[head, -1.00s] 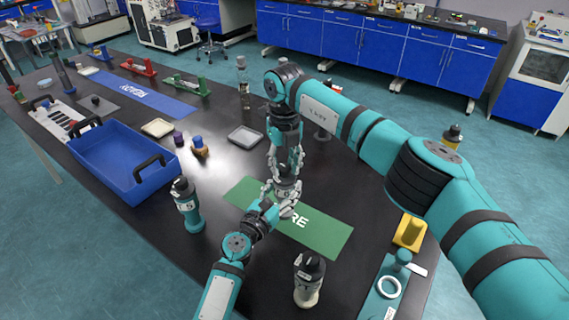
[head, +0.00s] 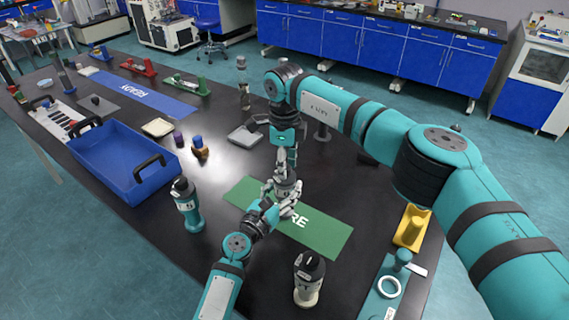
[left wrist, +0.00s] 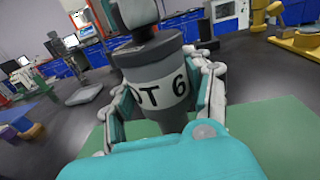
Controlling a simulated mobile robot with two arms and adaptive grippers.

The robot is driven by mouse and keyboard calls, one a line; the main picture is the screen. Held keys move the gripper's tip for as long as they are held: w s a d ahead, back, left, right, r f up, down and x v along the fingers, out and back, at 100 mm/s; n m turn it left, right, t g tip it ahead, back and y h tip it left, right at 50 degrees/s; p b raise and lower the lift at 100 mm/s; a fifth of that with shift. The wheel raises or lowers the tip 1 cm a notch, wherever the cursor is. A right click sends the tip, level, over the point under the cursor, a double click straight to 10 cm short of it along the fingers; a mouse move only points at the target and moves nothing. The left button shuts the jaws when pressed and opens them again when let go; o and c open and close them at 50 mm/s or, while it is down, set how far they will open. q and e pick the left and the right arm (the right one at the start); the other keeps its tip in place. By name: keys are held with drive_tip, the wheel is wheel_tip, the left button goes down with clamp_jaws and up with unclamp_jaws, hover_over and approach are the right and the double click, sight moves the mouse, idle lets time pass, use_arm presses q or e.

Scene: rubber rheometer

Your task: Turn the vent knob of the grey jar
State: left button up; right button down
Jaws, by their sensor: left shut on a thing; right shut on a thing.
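The grey jar (head: 286,184) stands over the green mat (head: 328,234). My left gripper (head: 284,196) is shut around its body. In the left wrist view the jar (left wrist: 155,92) has a pale label reading "OT 6", with the left fingers on both sides. A dark grey top part (left wrist: 137,14) of the jar, cut off by the frame edge, shows there. My right gripper (head: 281,161) points down from above and is shut at the jar's top, on the vent knob. The knob itself is mostly hidden by the fingers in the head view.
A blue tray (head: 135,190) lies at left. A yellow holder (head: 411,228) and a teal stand (head: 385,290) are at right. A grey tray (head: 242,137) lies behind.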

drive_tip(key=n, duration=0.4)
drive_tip(key=shift+w+d+r+n, duration=0.1)
drive_tip(key=shift+n, duration=0.3)
idle(0.4)
drive_tip(key=c, duration=0.9)
unclamp_jaws()
drive_tip(key=shift+c, duration=0.2)
wheel_tip(320, 180, up, 12)
use_arm(q)
drive_tip(key=o, duration=1.3)
drive_tip(key=shift+s, duration=0.1)
